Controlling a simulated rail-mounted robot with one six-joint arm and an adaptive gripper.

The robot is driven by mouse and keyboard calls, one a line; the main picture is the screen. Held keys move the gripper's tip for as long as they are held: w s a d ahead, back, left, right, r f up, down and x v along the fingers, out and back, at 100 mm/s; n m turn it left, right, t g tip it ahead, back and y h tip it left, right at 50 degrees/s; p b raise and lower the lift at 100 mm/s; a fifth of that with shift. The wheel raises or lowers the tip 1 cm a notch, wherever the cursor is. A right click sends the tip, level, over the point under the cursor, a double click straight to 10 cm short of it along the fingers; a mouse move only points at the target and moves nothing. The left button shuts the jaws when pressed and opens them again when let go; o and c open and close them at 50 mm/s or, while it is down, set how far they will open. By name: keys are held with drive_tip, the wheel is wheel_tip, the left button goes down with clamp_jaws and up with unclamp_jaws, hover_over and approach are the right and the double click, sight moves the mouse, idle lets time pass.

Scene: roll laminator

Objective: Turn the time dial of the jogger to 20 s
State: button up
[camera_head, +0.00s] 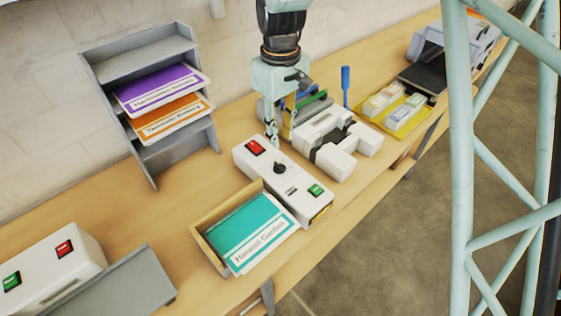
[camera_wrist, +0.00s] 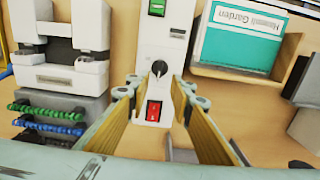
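The jogger (camera_head: 297,194) is a long white box with a teal sheet stack in a wooden tray beside it. Its black time dial (camera_head: 279,168) sits on the top face, between a red switch (camera_head: 256,147) and a green button (camera_head: 315,190). In the wrist view the dial (camera_wrist: 159,68) shows a pale pointer mark; its scale is too small to read. My gripper (camera_head: 273,140) is above the red-switch end of the jogger. In the wrist view my gripper (camera_wrist: 162,92) is open and empty, its fingertips apart on either side of the box, with the dial just beyond them.
A white binding machine (camera_head: 330,140) stands close to the right of the jogger. The tray (camera_head: 212,250) with teal sheets is on its left. A grey shelf (camera_head: 146,155) with purple and orange stacks stands behind. A yellow tray (camera_head: 405,127) lies further right.

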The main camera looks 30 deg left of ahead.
sight(280, 165)
drive_tip(key=shift+f, duration=6.1)
drive_tip(key=shift+c, duration=0.7)
clamp_jaws()
